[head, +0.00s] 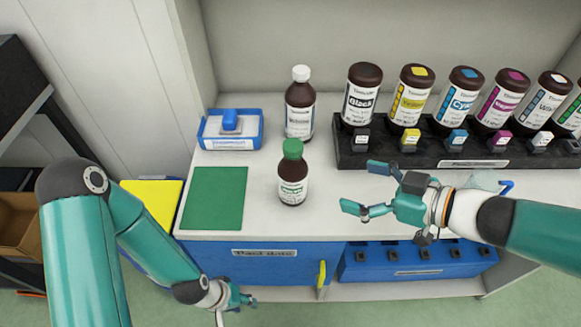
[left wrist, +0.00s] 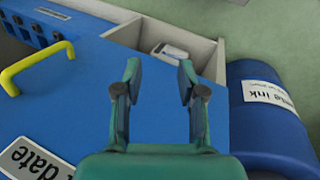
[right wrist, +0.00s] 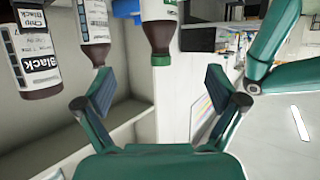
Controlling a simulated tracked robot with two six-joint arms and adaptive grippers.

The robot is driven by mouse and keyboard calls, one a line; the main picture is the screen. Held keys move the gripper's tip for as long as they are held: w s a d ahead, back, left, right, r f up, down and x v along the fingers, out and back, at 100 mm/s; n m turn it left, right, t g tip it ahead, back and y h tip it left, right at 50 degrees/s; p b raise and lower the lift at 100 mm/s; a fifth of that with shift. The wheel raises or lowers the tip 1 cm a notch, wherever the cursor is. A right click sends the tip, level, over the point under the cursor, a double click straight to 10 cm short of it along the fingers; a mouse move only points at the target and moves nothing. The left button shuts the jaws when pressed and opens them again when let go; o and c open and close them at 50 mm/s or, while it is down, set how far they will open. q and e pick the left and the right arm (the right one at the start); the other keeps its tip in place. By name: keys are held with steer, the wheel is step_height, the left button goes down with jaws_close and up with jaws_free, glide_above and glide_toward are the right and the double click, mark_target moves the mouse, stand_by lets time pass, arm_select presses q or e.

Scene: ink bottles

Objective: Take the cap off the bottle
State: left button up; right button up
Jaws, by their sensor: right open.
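A brown bottle (head: 293,186) with a green cap (head: 292,149) stands upright on the white counter, right of the green mat. The cap is on it. In the right wrist view the bottle (right wrist: 161,33) appears upside down, its green cap (right wrist: 161,60) beyond the open fingers. My right gripper (head: 362,187) is open and empty, to the right of the bottle and apart from it. My left gripper (head: 240,300) is low in front of the blue drawer front, away from the bottle. In the left wrist view its fingers (left wrist: 160,78) are apart with nothing between them.
A white-capped brown bottle (head: 300,108) stands behind the green-capped one. A black rack (head: 400,158) holds several ink bottles at the back right. A blue tray (head: 230,142) and a green mat (head: 215,198) lie left. A yellow handle (head: 322,273) juts from the blue front.

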mark_target(305, 172)
steer(key=b+x, duration=0.3)
steer(key=x, duration=0.7)
steer(key=shift+s, duration=0.1)
steer(key=shift+b+x, duration=0.4)
steer(key=shift+x, duration=0.4)
steer(key=b+x, duration=0.1)
steer(key=x, duration=0.3)
steer(key=shift+f, duration=0.15)
steer(key=shift+w+a+b, duration=0.25)
steer(key=shift+w+b, duration=0.05)
steer(key=shift+w, duration=0.05)
steer(key=c, duration=1.4)
steer(key=shift+c, duration=0.2)
